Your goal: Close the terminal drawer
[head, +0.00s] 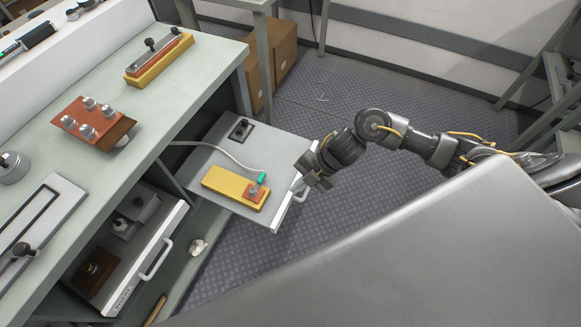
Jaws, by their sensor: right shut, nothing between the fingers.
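The open drawer (197,171) sticks out from under the workbench in the middle of the head view. On it lie a yellow block (221,181) with an orange piece and a teal-tipped cable, and a small black part (240,129). My right gripper (311,179) is at the drawer's front right edge, by the handle (299,196). It is shut and empty; whether it touches the drawer front I cannot tell. My left gripper is not in view.
The workbench top (165,105) holds an orange plate with silver knobs (93,119) and a yellow-orange block (160,60). A second drawer (140,262) stands open at the lower left. Cardboard boxes (284,45) stand behind. The floor right of the drawer is clear.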

